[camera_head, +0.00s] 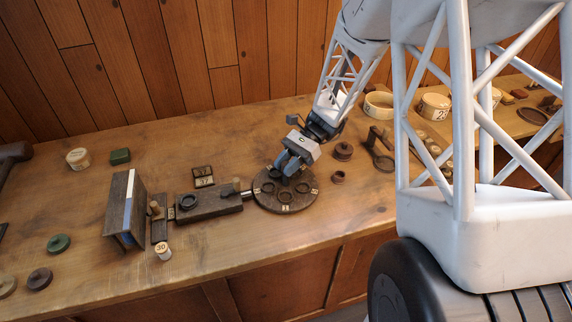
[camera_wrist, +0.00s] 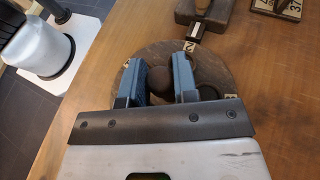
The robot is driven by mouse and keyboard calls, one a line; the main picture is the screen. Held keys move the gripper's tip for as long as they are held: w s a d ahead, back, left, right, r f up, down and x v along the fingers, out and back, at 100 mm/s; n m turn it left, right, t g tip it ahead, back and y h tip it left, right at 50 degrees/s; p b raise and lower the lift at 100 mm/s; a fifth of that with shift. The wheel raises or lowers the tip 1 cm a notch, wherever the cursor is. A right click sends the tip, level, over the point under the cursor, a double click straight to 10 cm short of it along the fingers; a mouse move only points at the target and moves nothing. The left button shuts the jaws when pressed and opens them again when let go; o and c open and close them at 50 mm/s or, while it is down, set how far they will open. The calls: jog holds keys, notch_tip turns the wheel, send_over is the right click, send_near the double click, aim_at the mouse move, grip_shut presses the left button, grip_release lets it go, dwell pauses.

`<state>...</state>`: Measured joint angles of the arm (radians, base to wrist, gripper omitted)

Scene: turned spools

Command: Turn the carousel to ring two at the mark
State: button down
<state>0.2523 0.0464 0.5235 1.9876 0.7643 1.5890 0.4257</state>
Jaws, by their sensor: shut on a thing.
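The carousel (camera_head: 291,204) is a round dark wooden disc with dark rings and small pale number tiles, right of the middle of the bench. The tile reading 2 (camera_wrist: 189,46) sits at the disc's edge, close to the pointer mark (camera_wrist: 196,31); exact alignment I cannot tell. Part of the disc is hidden by my gripper.
A dark wooden block (camera_head: 214,208) with a peg and a ring stands left of the carousel. Number plates (camera_head: 203,177) lie behind it. Brown spools (camera_head: 343,151) stand close on the right.

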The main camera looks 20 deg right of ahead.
jog(key=c, duration=0.9)
grip_release()
jog(key=shift+d, duration=0.1)
jog(key=shift+v, duration=3.8)
jog(key=shift+r, duration=0.2)
jog(key=shift+s+a+r+n+t+h, duration=1.35)
jog(key=shift+s+r+n+h, duration=0.95)
jog(key=shift+s, duration=2.15)
jog(key=shift+s+a+r+n+t+h, duration=1)
jog(key=shift+s+r+n+t+h, duration=1.2)
jog(key=shift+s, duration=2.25)
jog(key=shift+s+a+r+n+t+h, duration=1.05)
jog(key=shift+s+r+n+h, duration=0.65)
jog(key=shift+s+r, duration=2)
